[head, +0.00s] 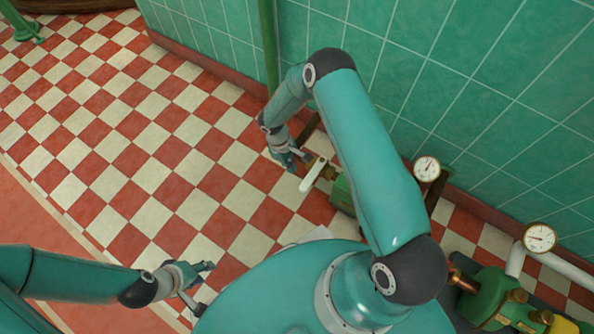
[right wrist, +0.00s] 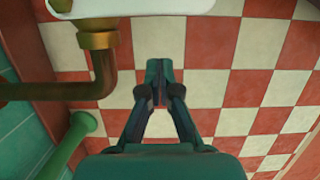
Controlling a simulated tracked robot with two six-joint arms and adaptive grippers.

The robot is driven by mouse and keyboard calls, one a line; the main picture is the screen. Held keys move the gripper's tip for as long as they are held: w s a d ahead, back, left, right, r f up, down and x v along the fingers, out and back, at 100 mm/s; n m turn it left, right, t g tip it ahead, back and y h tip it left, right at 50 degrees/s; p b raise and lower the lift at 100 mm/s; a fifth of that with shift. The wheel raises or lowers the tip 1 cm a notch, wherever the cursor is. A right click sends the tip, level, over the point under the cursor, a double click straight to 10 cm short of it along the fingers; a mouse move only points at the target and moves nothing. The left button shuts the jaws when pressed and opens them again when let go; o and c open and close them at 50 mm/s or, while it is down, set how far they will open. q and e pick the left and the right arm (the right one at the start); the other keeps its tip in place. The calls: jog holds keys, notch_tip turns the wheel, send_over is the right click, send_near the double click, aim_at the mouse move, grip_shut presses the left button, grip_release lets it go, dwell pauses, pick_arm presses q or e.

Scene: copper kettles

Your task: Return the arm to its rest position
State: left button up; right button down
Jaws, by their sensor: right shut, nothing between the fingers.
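My right arm reaches up and over toward the wall in the head view. Its gripper (head: 301,160) is beside a white lever handle (head: 314,174). In the right wrist view the right gripper (right wrist: 158,66) has its fingers together over the checkered floor, with nothing between them. The white handle (right wrist: 150,8) is at the top edge there, apart from the fingertips in the picture. My left gripper (head: 207,287) is at the lower left of the head view, fingers spread and empty.
Pressure gauges (head: 427,168) and (head: 540,237), plus green pump fittings (head: 490,300), stand along the tiled wall at right. A copper pipe (right wrist: 75,91) and green pipe (right wrist: 70,145) run left of the right gripper. The checkered floor (head: 130,160) is clear at left.

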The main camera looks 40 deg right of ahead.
jog(key=p+v, duration=0.3)
jog(key=v, duration=0.7)
jog(key=s+a+r+m+t+y, duration=0.1)
jog(key=s+a+m+y, duration=0.2)
jog(key=s+a, duration=0.5)
jog(key=s+a+r+m+t+y, duration=0.1)
jog(key=s+a+m+y, duration=0.3)
jog(key=s, duration=0.8)
notch_tip(320, 180, up, 29)
jog(key=w+t+h+p, duration=0.1)
jog(key=w+p, duration=0.1)
jog(key=p, duration=2.7)
jog(key=shift+w+a+r+h+p, duration=0.2)
jog(key=shift+w+h+p, duration=0.05)
jog(key=shift+h+p, duration=0.15)
